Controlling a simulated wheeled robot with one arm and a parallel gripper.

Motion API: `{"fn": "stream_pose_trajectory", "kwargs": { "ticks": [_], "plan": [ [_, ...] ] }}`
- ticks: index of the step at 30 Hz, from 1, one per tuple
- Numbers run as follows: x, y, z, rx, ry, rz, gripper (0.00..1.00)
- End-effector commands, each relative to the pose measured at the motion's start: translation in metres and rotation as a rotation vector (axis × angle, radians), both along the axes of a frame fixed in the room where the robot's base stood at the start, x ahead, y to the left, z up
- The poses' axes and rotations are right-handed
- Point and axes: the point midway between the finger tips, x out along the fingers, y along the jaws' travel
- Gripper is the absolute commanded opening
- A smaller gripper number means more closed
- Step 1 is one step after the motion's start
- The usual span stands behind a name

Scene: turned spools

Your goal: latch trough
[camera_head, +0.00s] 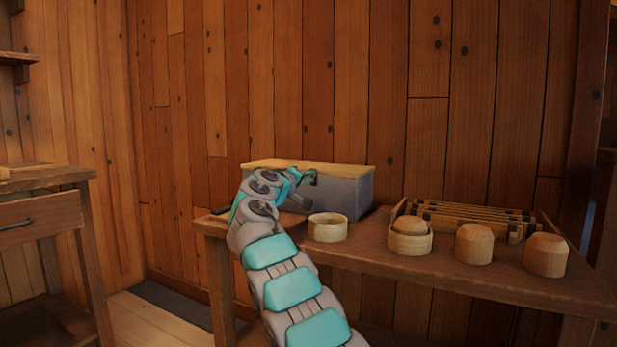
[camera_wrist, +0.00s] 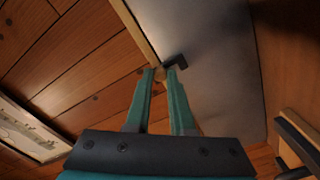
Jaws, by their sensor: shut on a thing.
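The trough (camera_head: 345,195) is a grey box with a light wooden lid (camera_head: 330,168) lying flat on top, at the back of the workbench. It also fills the upper right of the wrist view as a grey face (camera_wrist: 215,70). My gripper (camera_wrist: 161,73) is at the trough's face, just below the lid edge, with its green fingers close together on a small latch. A dark angled piece of the latch (camera_wrist: 177,62) shows beside the fingertips. In the head view my gripper (camera_head: 308,180) is at the trough's front, and my arm hides the trough's left part.
The workbench (camera_head: 480,283) carries a round wooden ring (camera_head: 327,228), a bowl with a rounded block in it (camera_head: 409,240), two wooden blocks (camera_head: 473,244) (camera_head: 545,255) and a slatted rack (camera_head: 475,218). A drawer table (camera_head: 40,215) stands left.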

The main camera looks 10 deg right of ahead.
Motion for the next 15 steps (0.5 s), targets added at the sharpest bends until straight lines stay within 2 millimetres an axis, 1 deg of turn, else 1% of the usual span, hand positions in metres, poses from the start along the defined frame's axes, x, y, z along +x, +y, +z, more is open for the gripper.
{"fn": "stream_pose_trajectory", "kwargs": {
  "ticks": [6,7,15],
  "plan": [
    [0.0003,0.0008,0.0007,-0.001,-0.001,0.002,0.00],
    [0.0004,0.0009,0.0008,-0.001,-0.002,0.003,0.22],
    [0.0003,0.0006,0.0004,-0.001,-0.001,0.002,0.51]
  ]
}}
